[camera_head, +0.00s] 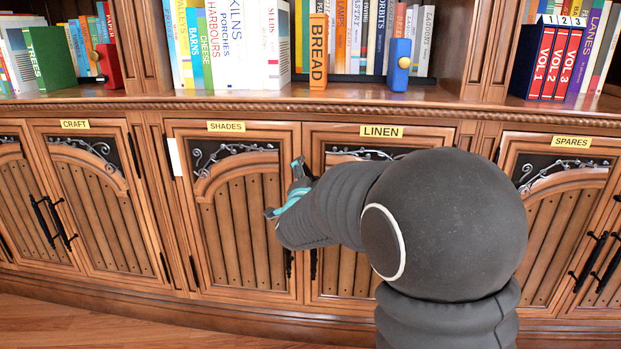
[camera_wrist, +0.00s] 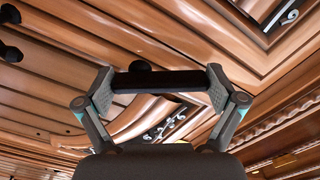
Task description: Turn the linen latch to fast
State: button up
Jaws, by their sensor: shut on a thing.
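The LINEN door (camera_head: 334,270) is under its yellow label (camera_head: 381,132), right of the SHADES door (camera_head: 240,225). My gripper (camera_head: 297,182) is at the seam between these two doors, at upper-door height. In the wrist view my gripper (camera_wrist: 160,88) is shut on a dark bar, the linen latch (camera_wrist: 165,81), which spans from one finger pad to the other. A round black knob (camera_wrist: 140,66) shows at the bar's edge. In the head view my gripper and arm hide the latch, so I cannot tell which way it points there.
Black pull handles (camera_head: 313,264) hang low at the seam. A shelf of books runs above, with an orange BREAD block (camera_head: 318,52) and a blue block (camera_head: 399,65) near its edge. The CRAFT door (camera_head: 100,205) and SPARES door (camera_head: 550,230) are shut. Wooden floor is clear at lower left.

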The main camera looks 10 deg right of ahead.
jog(key=n, duration=0.4)
jog(key=n+p, duration=0.1)
jog(key=n, duration=0.1)
jog(key=shift+w+a+f, duration=0.1)
jog(key=shift+a+f, duration=0.3)
jog(key=n, duration=0.2)
jog(key=f+n+p, duration=0.1)
jog(key=n, duration=0.2)
jog(key=shift+a+n, duration=0.1)
jog(key=shift+n, duration=0.2)
jog(key=o, duration=0.8)
